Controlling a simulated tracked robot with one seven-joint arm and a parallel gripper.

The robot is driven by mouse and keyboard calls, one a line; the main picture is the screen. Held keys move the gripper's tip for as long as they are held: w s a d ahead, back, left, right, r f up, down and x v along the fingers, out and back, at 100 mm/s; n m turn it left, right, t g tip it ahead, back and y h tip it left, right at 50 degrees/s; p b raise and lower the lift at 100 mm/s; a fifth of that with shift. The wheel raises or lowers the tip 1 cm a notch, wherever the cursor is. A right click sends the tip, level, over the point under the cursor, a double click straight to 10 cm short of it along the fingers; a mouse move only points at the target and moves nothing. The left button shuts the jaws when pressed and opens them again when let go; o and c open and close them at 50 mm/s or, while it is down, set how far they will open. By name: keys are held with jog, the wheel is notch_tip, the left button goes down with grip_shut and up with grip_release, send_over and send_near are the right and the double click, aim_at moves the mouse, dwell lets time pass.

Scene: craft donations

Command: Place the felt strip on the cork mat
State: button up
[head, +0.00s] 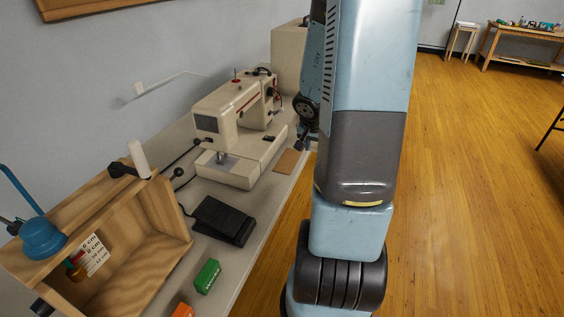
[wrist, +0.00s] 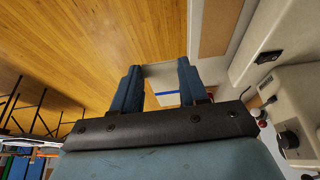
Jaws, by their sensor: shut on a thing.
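The cork mat (head: 288,162) is a small flat tan piece near the front edge of the white table, beside the sewing machine. In the wrist view, the cork mat (wrist: 217,25) shows at upper right, beyond the fingertips. My gripper (wrist: 158,70) has two dark blue fingers set apart, shut on a pale piece between them, which I take as the felt strip (wrist: 160,73). Its full shape is hard to make out. In the head view my gripper (head: 306,141) is close by the mat, mostly hidden behind my arm; the strip cannot be made out there.
The white sewing machine (head: 232,125) stands just left of the mat. A black pedal (head: 223,220), a green box (head: 207,276), an orange box (head: 183,310) and a wooden shelf box (head: 150,262) are on the table (head: 232,255). The floor at right is open.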

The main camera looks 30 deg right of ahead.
jog(key=w+a+f, duration=0.3)
jog(key=w+a, duration=0.1)
jog(key=w, duration=0.2)
send_over(283, 169)
jog(key=s, duration=0.2)
jog(key=f, duration=0.5)
jog(key=shift+w+a, duration=0.15)
jog(key=shift+a, duration=0.15)
jog(key=shift+w+a+f, duration=0.25)
jog(key=shift+w+f, duration=0.2)
jog(key=shift+f, duration=1.75)
jog(key=o, duration=1)
jog(key=shift+f, duration=0.1)
